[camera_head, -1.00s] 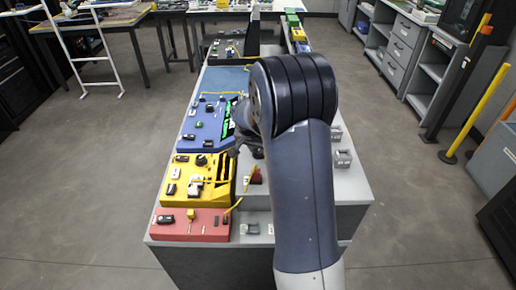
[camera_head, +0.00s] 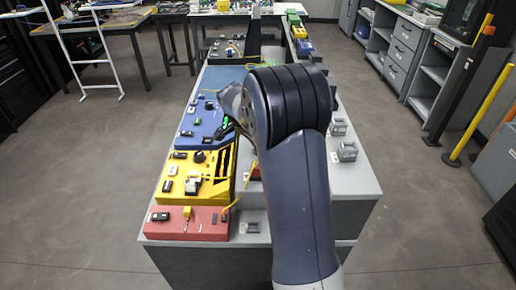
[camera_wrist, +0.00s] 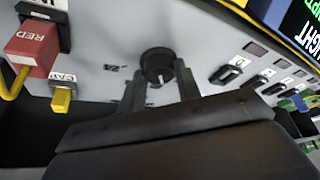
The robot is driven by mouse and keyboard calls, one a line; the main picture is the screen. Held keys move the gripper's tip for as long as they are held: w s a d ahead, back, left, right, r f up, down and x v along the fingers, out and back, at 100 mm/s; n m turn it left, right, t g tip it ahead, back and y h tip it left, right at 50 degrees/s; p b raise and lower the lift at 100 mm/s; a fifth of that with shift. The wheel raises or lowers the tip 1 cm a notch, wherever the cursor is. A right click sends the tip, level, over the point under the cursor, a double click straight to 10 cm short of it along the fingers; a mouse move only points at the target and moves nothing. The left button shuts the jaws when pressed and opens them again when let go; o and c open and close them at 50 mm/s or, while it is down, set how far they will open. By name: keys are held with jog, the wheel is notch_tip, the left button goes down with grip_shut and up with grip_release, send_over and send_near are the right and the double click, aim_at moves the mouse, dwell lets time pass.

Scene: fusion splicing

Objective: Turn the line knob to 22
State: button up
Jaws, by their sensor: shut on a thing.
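A round black knob (camera_wrist: 158,65) with a pale pointer mark stands on a light panel in the wrist view. My gripper (camera_wrist: 160,85) has one finger on each side of the knob and is shut on it. The small marking beside the knob is too blurred to read, so I cannot tell its setting. In the head view my arm hides the knob and the fingertips.
In the wrist view, a red plug (camera_wrist: 32,45) marked RED and a yellow plug (camera_wrist: 62,97) sit at left. Several black switches (camera_wrist: 228,74) line the right, below a lit screen (camera_wrist: 300,25). In the head view, a yellow module (camera_head: 195,172) and a red module (camera_head: 187,224) lie left of my arm.

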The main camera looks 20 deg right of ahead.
jog(key=shift+w+m+g+b, duration=0.1)
jog(key=shift+m+g+b, duration=0.3)
jog(key=shift+m, duration=0.8)
jog(key=o, duration=1)
jog(key=v, duration=1)
jog(key=shift+a+r, duration=0.2)
jog(key=shift+r, duration=0.15)
